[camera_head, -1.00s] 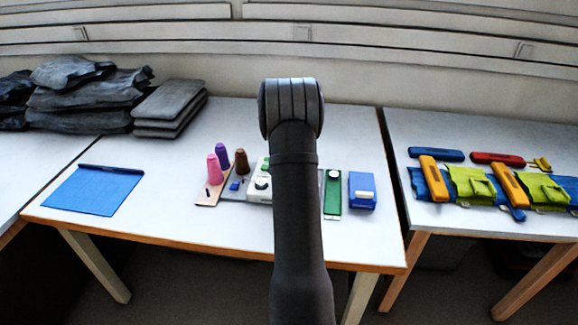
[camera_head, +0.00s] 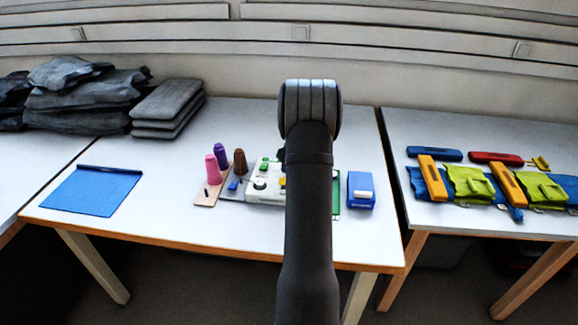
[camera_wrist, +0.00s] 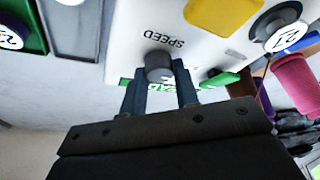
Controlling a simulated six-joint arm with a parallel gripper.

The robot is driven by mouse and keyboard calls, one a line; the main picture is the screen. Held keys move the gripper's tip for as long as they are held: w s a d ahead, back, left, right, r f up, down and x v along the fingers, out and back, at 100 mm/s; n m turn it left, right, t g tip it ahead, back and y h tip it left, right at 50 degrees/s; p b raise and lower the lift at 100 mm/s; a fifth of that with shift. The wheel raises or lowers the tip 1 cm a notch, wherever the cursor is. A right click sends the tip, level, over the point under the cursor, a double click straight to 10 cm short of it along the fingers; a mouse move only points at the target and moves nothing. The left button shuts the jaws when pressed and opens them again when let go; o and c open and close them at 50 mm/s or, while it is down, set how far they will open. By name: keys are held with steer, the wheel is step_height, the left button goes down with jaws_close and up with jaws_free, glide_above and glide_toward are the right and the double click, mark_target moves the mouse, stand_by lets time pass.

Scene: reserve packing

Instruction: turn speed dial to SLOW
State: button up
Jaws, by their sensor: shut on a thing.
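Pink, purple and brown cones (camera_head: 240,161) stand left of the machine. A blue box (camera_head: 361,190) stands to the right, beside a mostly hidden green plate (camera_head: 337,205). A blue mat (camera_head: 92,191) lies at left. Grey folded pads (camera_head: 168,103) are stacked at the back.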

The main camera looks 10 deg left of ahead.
steer(key=shift+n, duration=0.5)
steer(key=shift+g, duration=0.3)
steer(key=o, duration=1)
steer(key=shift+r, duration=0.1)
steer(key=v, duration=1.7)
steer(key=shift+s+d, duration=0.1)
steer(key=shift+d, duration=0.3)
